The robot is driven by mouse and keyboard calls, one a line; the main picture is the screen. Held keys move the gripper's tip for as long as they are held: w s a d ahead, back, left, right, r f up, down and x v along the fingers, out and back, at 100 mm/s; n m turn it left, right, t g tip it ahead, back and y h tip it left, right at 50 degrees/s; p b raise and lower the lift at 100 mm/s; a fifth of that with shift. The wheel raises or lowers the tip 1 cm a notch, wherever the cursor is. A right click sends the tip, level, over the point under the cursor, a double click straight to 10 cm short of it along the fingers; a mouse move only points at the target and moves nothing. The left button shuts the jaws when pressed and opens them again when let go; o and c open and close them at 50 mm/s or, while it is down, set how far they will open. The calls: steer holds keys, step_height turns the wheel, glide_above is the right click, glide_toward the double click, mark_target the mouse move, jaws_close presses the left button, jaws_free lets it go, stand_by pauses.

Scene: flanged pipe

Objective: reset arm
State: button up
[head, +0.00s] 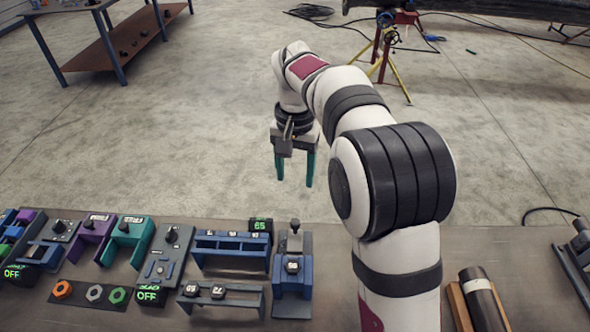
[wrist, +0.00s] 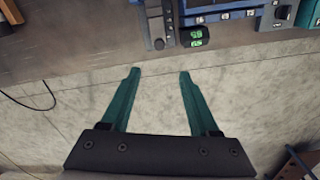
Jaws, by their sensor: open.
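My gripper (head: 295,182) hangs from my raised arm in the head view, pointing down beyond the far edge of the workbench. Its two teal fingers are apart with nothing between them. The wrist view also shows my gripper (wrist: 156,72) open and empty, with bare floor between and below the fingers.
The workbench (head: 330,262) holds a blue rack (head: 232,246), a blue clamp fixture (head: 293,270), a grey knob box (head: 166,255), and loose nuts on a brown strip (head: 88,294). A dark pipe (head: 480,300) lies in a wooden cradle at right. The floor (head: 200,130) beyond is clear near my gripper.

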steer(key=shift+r, duration=0.3)
steer(key=shift+s, duration=0.1)
steer(key=s+d+r+m+y, duration=0.15)
steer(key=s+d, duration=0.25)
steer(key=s, duration=0.6)
steer(key=s+d+r, duration=0.2)
steer(key=s+d, duration=0.2)
steer(key=s, duration=0.6)
steer(key=s+f+m, duration=0.1)
steer(key=s+f, duration=0.4)
steer(key=s, duration=0.6)
steer(key=shift+d, duration=0.35)
